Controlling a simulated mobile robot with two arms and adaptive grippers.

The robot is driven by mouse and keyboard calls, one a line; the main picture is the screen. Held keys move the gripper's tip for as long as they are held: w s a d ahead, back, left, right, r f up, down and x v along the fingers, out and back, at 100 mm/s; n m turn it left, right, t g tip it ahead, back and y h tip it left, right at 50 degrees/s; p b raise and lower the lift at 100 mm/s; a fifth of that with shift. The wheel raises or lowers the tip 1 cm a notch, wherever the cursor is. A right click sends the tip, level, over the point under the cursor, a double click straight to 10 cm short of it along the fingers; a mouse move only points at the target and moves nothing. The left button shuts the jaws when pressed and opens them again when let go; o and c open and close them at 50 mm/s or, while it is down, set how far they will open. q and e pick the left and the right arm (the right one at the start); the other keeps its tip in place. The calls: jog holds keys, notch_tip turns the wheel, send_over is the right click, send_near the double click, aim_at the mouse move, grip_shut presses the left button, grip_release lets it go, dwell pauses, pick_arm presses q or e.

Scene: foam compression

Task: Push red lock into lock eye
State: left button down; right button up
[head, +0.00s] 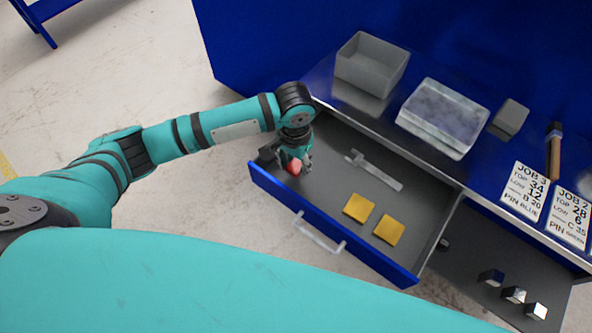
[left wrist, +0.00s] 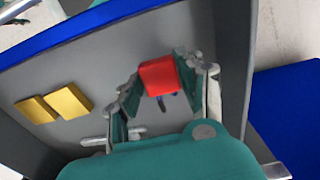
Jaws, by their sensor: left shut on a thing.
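The red lock (head: 294,167) is a small red block, held over the left end of the open drawer in the head view. In the left wrist view the red lock (left wrist: 158,77) sits between the fingertips, with a small dark blue part below it. My left gripper (head: 295,160) is shut on the red lock, and its fingers (left wrist: 160,80) touch it from both sides in the left wrist view. I cannot make out a lock eye in either view. My right gripper is not in view.
The open drawer (head: 346,258) holds a grey caliper-like tool (head: 376,171) and two yellow squares (head: 359,207). On the bench top are a grey bin (head: 372,66), a clear box (head: 442,117), a grey block (head: 510,118) and job cards (head: 525,191). A lower drawer holds several metal blocks (head: 513,294).

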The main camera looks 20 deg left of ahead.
aim_at(295, 167)
pick_arm(q)
notch_tip(295, 167, down, 4)
jog(key=shift+r+p, duration=0.25)
jog(key=shift+p, duration=0.55)
jog(key=shift+f, duration=0.45)
jog(key=c, duration=0.8)
grip_release()
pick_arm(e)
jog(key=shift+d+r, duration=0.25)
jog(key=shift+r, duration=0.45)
